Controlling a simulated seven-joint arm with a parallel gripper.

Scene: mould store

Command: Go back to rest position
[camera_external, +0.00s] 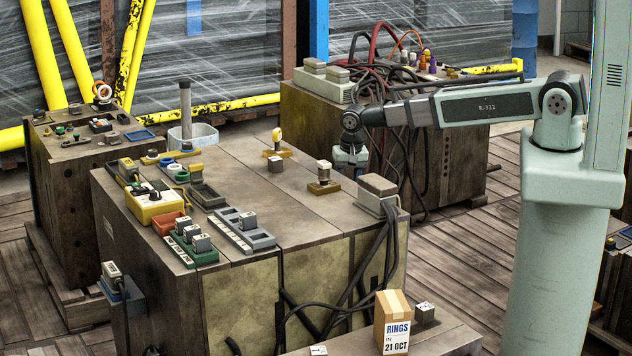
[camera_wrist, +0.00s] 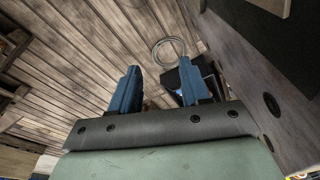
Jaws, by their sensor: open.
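My gripper (camera_external: 350,160) hangs at the end of my arm, beyond the back right of the big wooden block (camera_external: 240,170). In the external view it is small and partly in front of dark cables. In the wrist view its two blue fingers (camera_wrist: 160,86) stand apart with nothing held between them. Plank floor shows behind them, with a coil of cable (camera_wrist: 168,50) and a dark object (camera_wrist: 190,78) beyond the right finger.
The block carries green and grey trays, a yellow control box (camera_external: 153,204), knobbed pieces and a grey connector (camera_external: 377,193) with cables. Another block (camera_external: 460,140) with red and black cables stands behind my gripper. A cardboard box (camera_external: 393,318) stands in front.

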